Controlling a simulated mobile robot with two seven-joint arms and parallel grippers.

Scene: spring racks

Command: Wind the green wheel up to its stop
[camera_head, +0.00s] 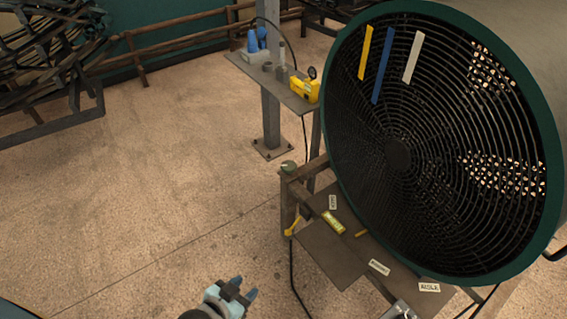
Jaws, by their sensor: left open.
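A large fan (400,155) with a dark green rim and ribbons fills the right side. Its low stand (330,262) carries labels and a yellow-marked piece. A yellow handle (294,224) hangs at its left. A post with a small shelf (262,75) stands behind.

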